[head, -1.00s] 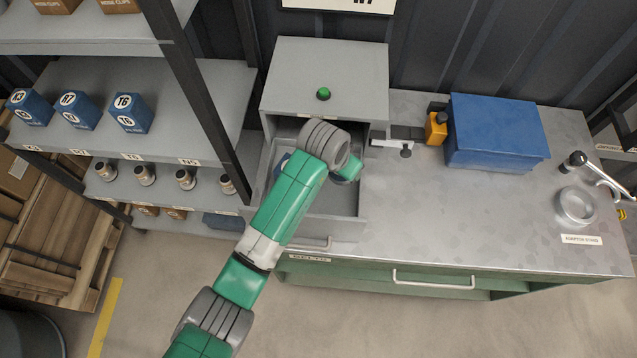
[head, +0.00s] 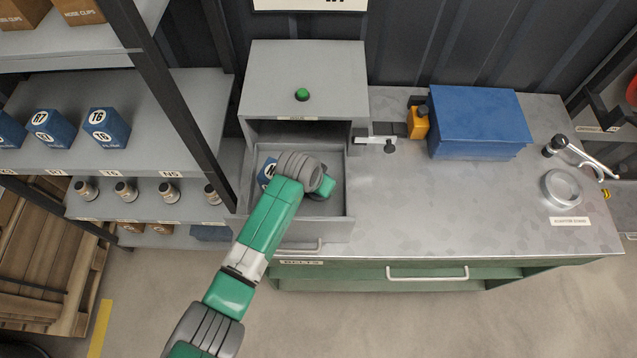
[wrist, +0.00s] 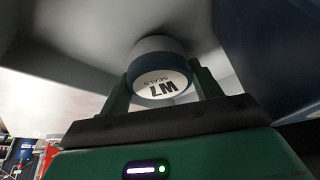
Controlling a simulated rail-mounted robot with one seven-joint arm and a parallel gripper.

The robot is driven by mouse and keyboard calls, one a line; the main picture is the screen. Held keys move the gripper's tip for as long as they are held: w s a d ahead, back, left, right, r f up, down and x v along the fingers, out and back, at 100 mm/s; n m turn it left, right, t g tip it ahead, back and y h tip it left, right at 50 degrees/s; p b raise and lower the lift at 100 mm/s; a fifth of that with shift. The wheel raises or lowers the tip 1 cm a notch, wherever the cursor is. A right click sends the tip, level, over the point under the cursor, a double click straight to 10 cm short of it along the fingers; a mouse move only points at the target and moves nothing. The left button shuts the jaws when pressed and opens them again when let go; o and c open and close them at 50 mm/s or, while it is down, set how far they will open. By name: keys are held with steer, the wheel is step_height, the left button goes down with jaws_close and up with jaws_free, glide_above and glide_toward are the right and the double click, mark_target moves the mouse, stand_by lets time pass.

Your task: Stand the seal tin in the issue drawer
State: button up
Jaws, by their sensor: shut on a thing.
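The seal tin (wrist: 160,80) is round, with a blue side and a white face reading "W7 SEALS". It sits between the two fingers of my gripper (wrist: 162,88), which is shut on it. In the head view my wrist is over the open issue drawer (head: 315,232), and my arm hides the tin and fingers. A grey drawer surface lies close beyond the tin in the wrist view; I cannot tell if they touch. A blue box (head: 266,172) with a white label stands in the drawer, left of my wrist.
The grey cabinet (head: 300,75) with a green knob stands over the drawer's back. A shelf of blue boxes (head: 107,126) and small tins is at left. On the bench right are a blue case (head: 478,120), a yellow item (head: 418,123) and a metal ring (head: 562,188).

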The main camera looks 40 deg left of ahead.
steer(key=shift+f, duration=0.2)
steer(key=shift+f, duration=0.15)
steer(key=o, duration=0.8)
steer(key=p+v, duration=0.2)
steer(key=v, duration=1)
steer(key=shift+r, duration=0.2)
